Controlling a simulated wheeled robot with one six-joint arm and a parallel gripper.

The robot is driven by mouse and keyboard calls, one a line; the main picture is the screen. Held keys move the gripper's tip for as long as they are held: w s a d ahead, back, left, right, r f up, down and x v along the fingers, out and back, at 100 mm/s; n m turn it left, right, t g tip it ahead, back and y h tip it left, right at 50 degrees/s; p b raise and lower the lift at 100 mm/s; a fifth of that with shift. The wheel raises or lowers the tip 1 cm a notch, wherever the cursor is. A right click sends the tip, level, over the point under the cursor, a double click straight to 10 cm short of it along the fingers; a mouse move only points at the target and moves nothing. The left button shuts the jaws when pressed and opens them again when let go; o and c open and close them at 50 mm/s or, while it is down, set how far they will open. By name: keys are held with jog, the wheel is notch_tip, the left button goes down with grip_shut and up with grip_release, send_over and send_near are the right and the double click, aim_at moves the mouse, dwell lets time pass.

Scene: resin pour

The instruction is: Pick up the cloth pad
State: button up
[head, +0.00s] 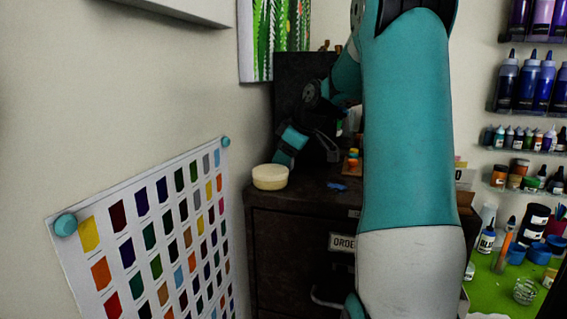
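A round, cream-coloured pad (270,178) with a paler top lies at the left front corner of the dark cabinet's top; it looks like the cloth pad, though its material is not clear. My gripper (328,150) is small and dark in the picture, over the cabinet top, to the right of the pad and apart from it. Its fingers blend into the dark background, so their opening is not clear. Nothing can be made out in its grasp. My large teal and white arm link hides the right part of the cabinet.
The dark cabinet (290,245) has a labelled drawer front. A blue patch (337,186) and small coloured items (353,160) are on its top. A colour chart (150,240) hangs on the left wall. Bottle shelves and a green worktop (490,285) are at right.

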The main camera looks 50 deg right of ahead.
jog(key=c, duration=0.4)
jog(key=shift+s+r+b, duration=0.15)
jog(key=shift+r+b, duration=0.05)
jog(key=shift+b, duration=0.35)
jog(key=shift+c, duration=0.3)
jog(key=r, duration=0.3)
jog(key=r+b, duration=0.1)
jog(key=r, duration=0.2)
jog(key=shift+s+a+r, duration=0.1)
jog(key=shift+s+r, duration=0.1)
jog(key=shift+r, duration=0.15)
jog(key=s+a+b, duration=0.1)
jog(key=s+a, duration=0.1)
jog(key=s, duration=0.4)
jog(key=s+a+b, duration=0.2)
jog(key=s+a, duration=0.1)
jog(key=s, duration=0.3)
jog(key=s+a+b, duration=0.1)
jog(key=s+a, duration=0.1)
jog(key=s, duration=0.3)
jog(key=shift+s+a, duration=0.25)
jog(key=shift+s, duration=0.15)
jog(key=shift+c, duration=0.2)
jog(key=o, duration=0.5)
jog(key=shift+c, duration=0.2)
jog(key=c, duration=0.3)
jog(key=shift+d, duration=0.1)
